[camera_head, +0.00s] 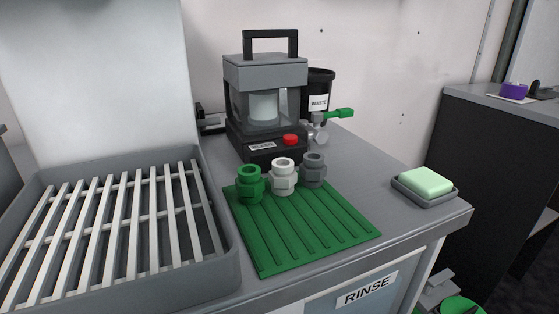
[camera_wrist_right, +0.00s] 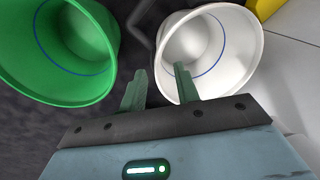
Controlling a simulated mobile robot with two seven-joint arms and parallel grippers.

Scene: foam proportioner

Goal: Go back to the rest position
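My right gripper (camera_wrist_right: 160,70) shows in the right wrist view with its two green fingers apart and nothing between them. A green bucket (camera_wrist_right: 108,40) is at the left beyond the fingers and a white bucket (camera_wrist_right: 252,50) is at the right. Both buckets look empty, with a blue line inside. The right fingertips overlap the white bucket in the picture; I cannot tell the distance. My left gripper is in neither view.
In the head view, a grey counter (camera_head: 375,165) holds a slatted rack (camera_head: 225,262), a green ribbed mat (camera_head: 300,232), a green fitting (camera_head: 250,186), a white fitting (camera_head: 283,178), a grey fitting (camera_head: 313,171), a foam machine (camera_head: 262,75), a waste container (camera_head: 319,85) and a soap dish (camera_head: 425,196).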

